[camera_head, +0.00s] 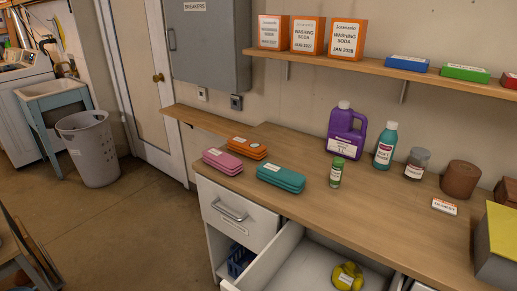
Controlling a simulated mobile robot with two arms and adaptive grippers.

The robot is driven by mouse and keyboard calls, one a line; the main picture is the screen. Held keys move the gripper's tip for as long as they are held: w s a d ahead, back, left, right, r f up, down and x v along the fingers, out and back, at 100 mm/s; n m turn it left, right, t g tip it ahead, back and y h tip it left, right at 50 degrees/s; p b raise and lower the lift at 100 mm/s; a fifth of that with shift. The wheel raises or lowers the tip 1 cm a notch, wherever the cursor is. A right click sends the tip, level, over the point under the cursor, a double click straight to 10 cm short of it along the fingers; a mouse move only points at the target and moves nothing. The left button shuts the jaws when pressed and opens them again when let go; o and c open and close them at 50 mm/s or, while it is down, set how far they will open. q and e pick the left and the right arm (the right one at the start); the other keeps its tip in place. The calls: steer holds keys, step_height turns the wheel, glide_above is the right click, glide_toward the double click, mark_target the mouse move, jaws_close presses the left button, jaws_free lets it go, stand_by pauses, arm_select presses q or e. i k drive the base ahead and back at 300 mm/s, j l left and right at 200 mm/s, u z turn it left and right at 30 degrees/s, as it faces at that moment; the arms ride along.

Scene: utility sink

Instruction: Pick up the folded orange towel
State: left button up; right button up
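The folded orange towel (247,147) lies on the wooden counter (300,221), near its left back part. It has a small white label on top. A folded pink towel (222,161) lies just in front and to the left of it. A folded teal towel (281,177) lies in front and to the right. Neither of my grippers shows in the head view.
A green-capped bottle (336,172), a purple jug (346,132) and a teal bottle (385,146) stand right of the towels. Below, an open drawer (277,254) juts out, holding a yellow item (347,276). A shelf (350,64) hangs above the counter.

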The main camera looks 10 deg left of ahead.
mark_target(256, 151)
steer(key=i+j+z, duration=0.15)
steer(key=z, duration=0.25)
steer(key=i+j+z, duration=0.1)
steer(key=j+z, duration=0.25)
steer(key=i+j+z, duration=0.1)
steer(key=j+z, duration=0.15)
steer(key=z, duration=0.15)
steer(key=j+z, duration=0.4)
steer(key=l, duration=0.1)
